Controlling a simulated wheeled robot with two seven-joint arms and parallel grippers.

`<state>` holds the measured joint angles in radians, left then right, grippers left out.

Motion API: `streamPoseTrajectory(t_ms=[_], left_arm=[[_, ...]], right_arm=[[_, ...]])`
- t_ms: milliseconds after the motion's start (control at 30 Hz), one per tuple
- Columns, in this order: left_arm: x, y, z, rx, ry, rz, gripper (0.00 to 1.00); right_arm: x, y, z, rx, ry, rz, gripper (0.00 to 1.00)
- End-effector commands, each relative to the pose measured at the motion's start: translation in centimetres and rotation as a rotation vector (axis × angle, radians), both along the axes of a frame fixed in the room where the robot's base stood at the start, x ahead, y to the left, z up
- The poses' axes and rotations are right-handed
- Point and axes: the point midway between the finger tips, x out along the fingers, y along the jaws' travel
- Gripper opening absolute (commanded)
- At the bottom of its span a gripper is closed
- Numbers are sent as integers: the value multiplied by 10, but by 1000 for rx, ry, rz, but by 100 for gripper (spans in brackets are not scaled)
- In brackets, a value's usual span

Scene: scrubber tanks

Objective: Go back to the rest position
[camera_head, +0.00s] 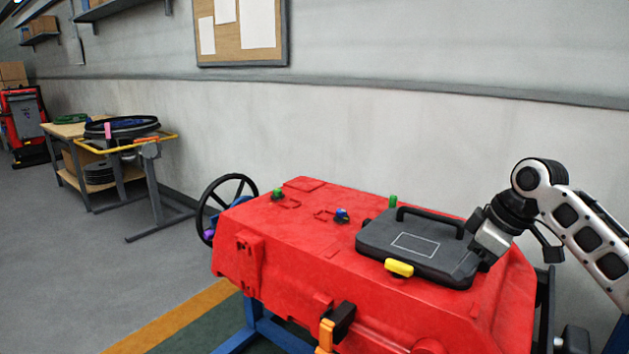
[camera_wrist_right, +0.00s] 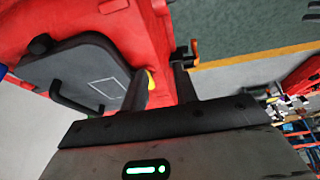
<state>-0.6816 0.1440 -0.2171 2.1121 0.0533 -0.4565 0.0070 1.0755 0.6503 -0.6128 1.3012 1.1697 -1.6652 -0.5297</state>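My right gripper (camera_head: 482,252) is at the right end of the black lid (camera_head: 420,240) on top of the red tank (camera_head: 285,240). In the right wrist view its two fingers (camera_wrist_right: 160,88) stand apart with nothing held between them; red tank surface shows in the gap. The left finger overlaps the lid's edge in that view, and I cannot tell whether it touches. The lid lies flat, with a black handle (camera_head: 430,216) and a yellow latch (camera_head: 399,268) at its front edge. My left gripper is not in view.
A black handwheel (camera_head: 226,200) sticks out at the tank's left end. Green (camera_head: 393,201) and blue (camera_head: 341,214) knobs stand on top. An orange-and-black clamp (camera_head: 332,328) is at the front. A workbench (camera_head: 75,130) stands back left. Floor at left is clear.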

Motion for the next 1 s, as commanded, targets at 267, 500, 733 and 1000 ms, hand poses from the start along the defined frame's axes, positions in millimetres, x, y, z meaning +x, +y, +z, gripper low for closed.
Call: streamPoseTrajectory(t_ms=[267, 500, 733, 1000], left_arm=[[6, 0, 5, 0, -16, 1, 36], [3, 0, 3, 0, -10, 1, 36], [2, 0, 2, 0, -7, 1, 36], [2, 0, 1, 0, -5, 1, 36]], right_arm=[[-13, 46, -93, 30, -37, -41, 29], [-68, 110, -199, 145, -123, -145, 29], [-156, 149, -256, 301, -235, -346, 29], [-248, 141, -257, 390, -373, -587, 29]])
